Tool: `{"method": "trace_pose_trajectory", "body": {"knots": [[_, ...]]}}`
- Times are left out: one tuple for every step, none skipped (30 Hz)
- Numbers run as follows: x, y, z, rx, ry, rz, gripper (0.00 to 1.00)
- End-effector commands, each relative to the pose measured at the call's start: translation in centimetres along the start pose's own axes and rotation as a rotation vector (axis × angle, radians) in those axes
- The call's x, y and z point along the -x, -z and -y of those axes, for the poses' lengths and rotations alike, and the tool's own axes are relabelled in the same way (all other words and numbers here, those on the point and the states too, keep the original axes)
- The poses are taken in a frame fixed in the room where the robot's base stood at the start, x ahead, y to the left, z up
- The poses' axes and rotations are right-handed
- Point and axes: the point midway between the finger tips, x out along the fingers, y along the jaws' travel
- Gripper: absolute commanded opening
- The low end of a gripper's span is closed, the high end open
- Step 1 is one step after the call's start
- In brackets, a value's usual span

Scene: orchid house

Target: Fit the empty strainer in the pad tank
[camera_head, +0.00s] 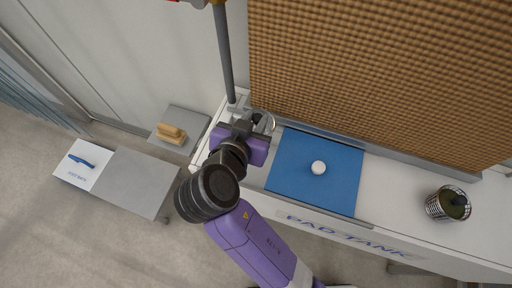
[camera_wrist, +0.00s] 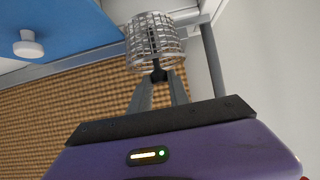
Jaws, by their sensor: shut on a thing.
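My gripper (camera_wrist: 160,82) is shut on the dark knob of a silver wire strainer (camera_wrist: 152,45). The strainer's mesh is see-through and shows no debris, with a dark upright strip at its middle. In the head view my gripper (camera_head: 257,124) is over the left end of the white pad tank (camera_head: 395,200), and the strainer (camera_head: 270,122) shows only in part behind it. I cannot tell whether the strainer touches the tank; any opening below is hidden. A second strainer (camera_head: 434,205) with dark green matter inside stands on the tank's right part.
A blue panel (camera_head: 290,185) with a white knob (camera_head: 318,167) lies on the tank top. A brown pad (camera_head: 380,75) rises behind. A grey pipe (camera_head: 225,55) stands at the left end. A brush (camera_head: 171,132) and a side table (camera_head: 130,180) with a blue tool (camera_head: 81,161) are left.

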Motion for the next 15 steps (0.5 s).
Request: {"method": "trace_pose_trajectory", "body": {"knots": [[-0.7, -1.3, 0.0, 0.005, -0.001, 0.002, 0.00], [-1.0, -2.0, 0.0, 0.006, -0.002, 0.002, 0.00], [-1.4, -2.8, 0.0, 0.005, -0.001, 0.002, 0.00], [-1.8, -3.4, 0.0, 0.006, -0.002, 0.002, 0.00], [-2.2, -4.0, 0.0, 0.004, -0.001, 0.002, 0.00], [-2.6, -4.9, -0.1, 0.005, -0.002, 0.002, 0.00], [-3.0, -5.5, -0.1, 0.005, -0.002, 0.001, 0.00], [-3.3, -6.0, -0.1, 0.004, -0.002, 0.001, 0.00], [-3.6, -6.6, 0.0, 0.004, -0.002, 0.000, 0.00], [-3.9, -7.0, 0.0, 0.004, -0.001, 0.000, 0.00], [-4.0, -7.4, 0.0, 0.003, 0.000, 0.000, 0.00], [-4.3, -7.8, 0.0, 0.002, 0.000, 0.000, 0.00], [-4.4, -8.1, 0.0, 0.002, 0.000, 0.000, 0.00], [-4.5, -8.2, 0.1, 0.001, 0.000, -0.001, 0.00], [-4.6, -8.4, 0.1, 0.000, 0.001, -0.001, 0.00]]}}
